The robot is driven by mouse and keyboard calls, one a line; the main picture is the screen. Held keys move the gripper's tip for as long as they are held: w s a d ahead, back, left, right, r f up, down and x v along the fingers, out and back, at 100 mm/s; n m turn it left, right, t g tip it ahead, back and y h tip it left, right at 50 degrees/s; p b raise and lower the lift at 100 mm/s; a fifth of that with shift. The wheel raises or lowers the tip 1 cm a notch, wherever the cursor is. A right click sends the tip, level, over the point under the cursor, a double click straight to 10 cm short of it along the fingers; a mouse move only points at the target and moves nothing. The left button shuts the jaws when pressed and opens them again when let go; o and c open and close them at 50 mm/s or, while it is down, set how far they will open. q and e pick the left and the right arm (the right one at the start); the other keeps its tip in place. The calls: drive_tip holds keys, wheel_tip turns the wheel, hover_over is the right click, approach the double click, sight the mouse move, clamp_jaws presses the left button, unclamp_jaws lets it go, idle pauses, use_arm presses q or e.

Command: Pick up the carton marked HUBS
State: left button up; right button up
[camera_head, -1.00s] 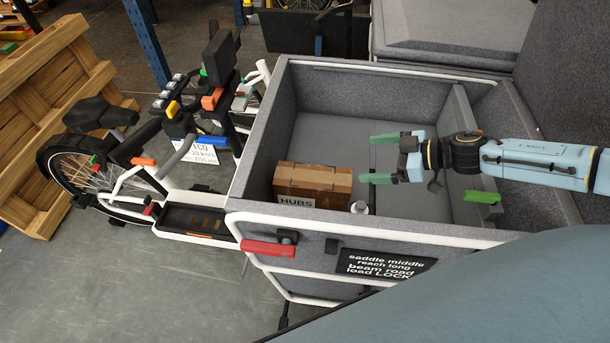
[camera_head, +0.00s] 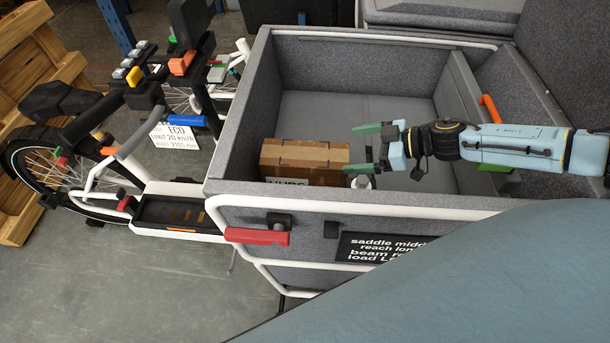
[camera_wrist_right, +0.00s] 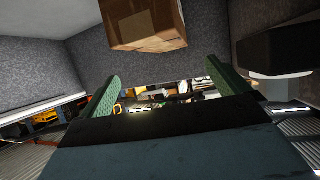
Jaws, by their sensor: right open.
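The HUBS carton (camera_head: 305,158) is a brown taped box with a white label at its lower front. It sits inside the grey cargo box (camera_head: 235,125), near its front left wall. The front rim hides the lower part of the label. My right gripper (camera_head: 357,149) is open and empty, with green fingers pointing left at the carton's right end. I cannot tell whether the fingertips touch it. In the right wrist view the carton (camera_wrist_right: 145,22) shows at the top, beyond the gap between the open fingers (camera_wrist_right: 163,74). My left gripper is not in view.
A small white-topped item (camera_head: 361,182) stands right of the carton, below the gripper. The box's white front rim (camera_head: 300,197) and red handle (camera_head: 257,237) are close by. An orange handle (camera_head: 490,108) is near the inner divider. The box floor behind the carton is clear.

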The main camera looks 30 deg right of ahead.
approach(307, 153)
drive_tip(key=x, duration=0.3)
drive_tip(key=shift+w+f, duration=0.2)
drive_tip(key=shift+f, duration=0.05)
drive_tip(key=x, duration=0.5)
drive_tip(key=shift+a+f+b, duration=0.2)
drive_tip(key=shift+a+b, duration=0.15)
drive_tip(key=c, duration=1.8)
drive_tip(key=shift+w+r, duration=0.1)
drive_tip(key=shift+r, duration=0.1)
drive_tip(key=shift+c, duration=0.6)
